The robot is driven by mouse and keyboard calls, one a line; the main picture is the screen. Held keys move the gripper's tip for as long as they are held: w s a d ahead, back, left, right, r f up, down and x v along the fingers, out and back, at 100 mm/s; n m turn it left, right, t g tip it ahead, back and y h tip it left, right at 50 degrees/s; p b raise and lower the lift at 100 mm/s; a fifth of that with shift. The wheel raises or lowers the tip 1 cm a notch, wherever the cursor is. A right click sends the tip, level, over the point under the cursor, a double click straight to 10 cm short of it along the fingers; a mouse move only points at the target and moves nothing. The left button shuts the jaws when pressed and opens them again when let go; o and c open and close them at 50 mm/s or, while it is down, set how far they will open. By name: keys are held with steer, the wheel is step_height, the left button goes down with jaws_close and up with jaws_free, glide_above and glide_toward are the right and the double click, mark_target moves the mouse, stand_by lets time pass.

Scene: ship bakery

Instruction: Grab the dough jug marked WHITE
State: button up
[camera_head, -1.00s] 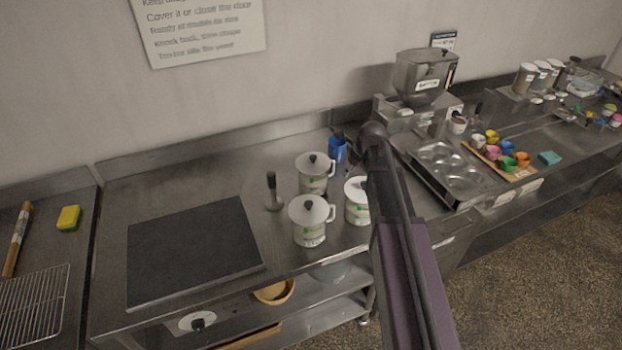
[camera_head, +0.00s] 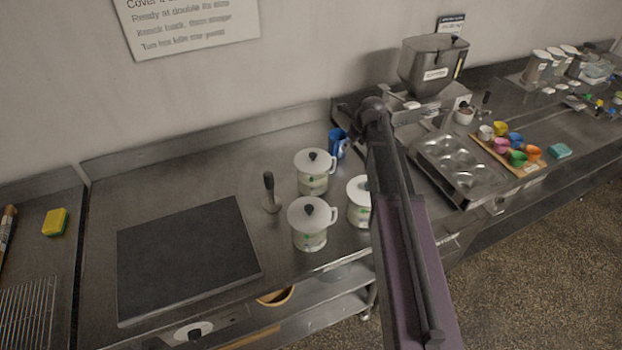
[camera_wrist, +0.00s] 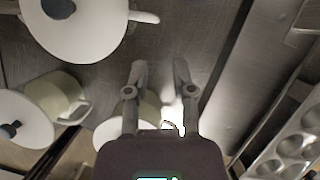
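Three white lidded jugs with black knobs stand close together on the steel counter in the head view: a rear jug (camera_head: 313,184), a front jug (camera_head: 309,236) and a right jug (camera_head: 359,214) partly hidden by my arm. Their labels are too small to read, so I cannot tell which is marked WHITE. In the wrist view, my gripper (camera_wrist: 160,75) has its two fingers apart with bare counter between the tips. One jug (camera_wrist: 150,105) lies partly hidden behind the fingers. Another jug's lid (camera_wrist: 75,25) is at upper left, and a third jug (camera_wrist: 55,95) is at left.
A dark board (camera_head: 190,255) lies left of the jugs, with a dark-handled tool (camera_head: 270,192) standing between. A blue jug (camera_head: 337,143) stands behind. A muffin tin (camera_head: 460,165) and a tray of coloured cups (camera_head: 508,150) are at right.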

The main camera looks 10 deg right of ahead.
steer(key=b, duration=0.8)
glide_above(334, 170)
steer(key=d, duration=0.2)
step_height(334, 170, down, 8)
steer(key=shift+s+a, duration=0.25)
steer(key=shift+s, duration=0.15)
steer(key=b+x, duration=0.3)
steer(key=shift+s+a+f, duration=0.1)
steer(key=shift+s+f, duration=0.05)
steer(key=shift+f, duration=0.2)
steer(key=shift+b+x, duration=0.8)
steer(key=shift+b, duration=0.15)
steer(key=shift+r, duration=0.1)
jaws_close()
